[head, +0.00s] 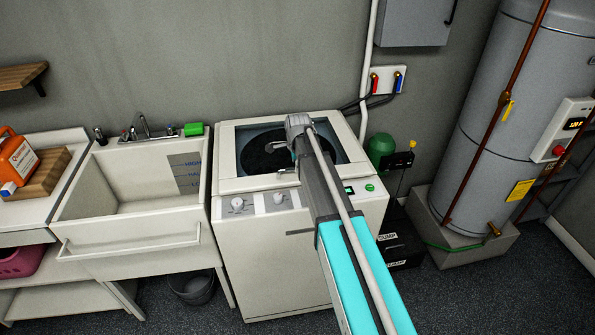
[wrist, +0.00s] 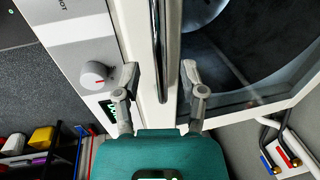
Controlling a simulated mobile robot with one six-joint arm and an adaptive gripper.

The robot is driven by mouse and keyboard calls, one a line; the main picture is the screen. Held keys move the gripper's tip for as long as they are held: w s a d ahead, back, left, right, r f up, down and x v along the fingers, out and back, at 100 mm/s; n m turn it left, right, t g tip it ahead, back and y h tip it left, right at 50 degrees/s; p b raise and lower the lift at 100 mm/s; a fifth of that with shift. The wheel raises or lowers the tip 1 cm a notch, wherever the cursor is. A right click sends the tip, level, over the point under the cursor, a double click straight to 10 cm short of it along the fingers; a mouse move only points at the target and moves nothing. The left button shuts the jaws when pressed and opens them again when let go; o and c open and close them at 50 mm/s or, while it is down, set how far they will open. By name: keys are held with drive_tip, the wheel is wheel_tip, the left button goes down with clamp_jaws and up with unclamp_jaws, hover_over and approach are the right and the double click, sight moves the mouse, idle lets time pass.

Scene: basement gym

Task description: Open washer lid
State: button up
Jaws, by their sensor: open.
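The white washer (head: 272,250) stands in the middle of the head view. Its lid (head: 228,152), with a dark round window, lies flat and looks closed. In the wrist view the lid (wrist: 245,112) is at the right, with a chrome bar handle (wrist: 160,40) along its front edge. My gripper (wrist: 161,78) is open, one finger on each side of the handle's near end. I see gaps between fingers and handle; contact cannot be told. In the head view my gripper (head: 278,158) is over the lid's front part, and my arm hides the lid's right side.
A utility sink (head: 130,243) stands close on the washer's left. Wall taps (head: 388,80) with hoses are behind it at the right. A green round object (head: 380,146) and a grey water tank (head: 500,110) are to the right. Floor in front is clear.

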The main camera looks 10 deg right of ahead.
drive_tip(key=shift+w+f+b, duration=0.15)
drive_tip(key=shift+f+b, duration=0.35)
drive_tip(key=shift+f, duration=0.3)
clamp_jaws()
drive_tip(key=shift+d, duration=0.2)
drive_tip(key=shift+r, duration=0.15)
